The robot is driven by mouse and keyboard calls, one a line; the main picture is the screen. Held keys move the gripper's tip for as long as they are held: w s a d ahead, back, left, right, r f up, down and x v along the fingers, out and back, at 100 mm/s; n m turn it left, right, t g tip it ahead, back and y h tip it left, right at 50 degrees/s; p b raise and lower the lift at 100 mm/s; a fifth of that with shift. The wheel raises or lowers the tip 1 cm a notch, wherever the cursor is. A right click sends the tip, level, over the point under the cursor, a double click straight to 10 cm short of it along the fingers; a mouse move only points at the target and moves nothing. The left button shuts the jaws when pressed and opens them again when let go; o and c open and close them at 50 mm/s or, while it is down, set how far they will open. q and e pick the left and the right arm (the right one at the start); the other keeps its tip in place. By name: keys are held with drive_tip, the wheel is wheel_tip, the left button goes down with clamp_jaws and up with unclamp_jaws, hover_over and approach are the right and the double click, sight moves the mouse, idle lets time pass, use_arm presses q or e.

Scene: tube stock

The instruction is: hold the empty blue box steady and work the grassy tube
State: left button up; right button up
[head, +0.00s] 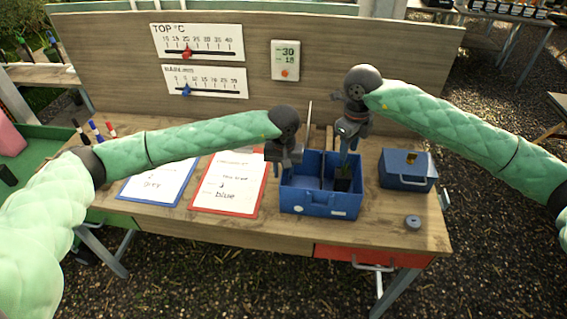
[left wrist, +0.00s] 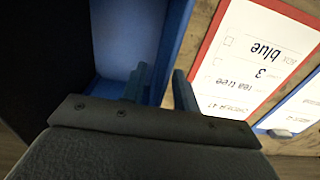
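The open blue box (head: 305,203) stands on the bench, with a divider making two compartments. A dark tube with a grassy green plant (head: 343,180) stands in its right compartment; the left one looks empty. My left gripper (head: 285,160) is at the box's left wall. In the left wrist view its fingers (left wrist: 162,88) straddle that blue wall (left wrist: 172,45), one inside and one outside, with a gap showing. My right gripper (head: 348,142) points down just above the plant. Its fingertips are too small to tell whether they grip it.
A lidded blue case (head: 407,170) and a small grey disc (head: 412,222) lie right of the box. Red-edged (head: 228,184) and blue-edged (head: 158,180) sheets lie left. A wooden back panel (head: 355,50) rises behind.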

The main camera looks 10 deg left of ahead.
use_arm(q)
drive_tip(key=shift+f, duration=1.3)
clamp_jaws()
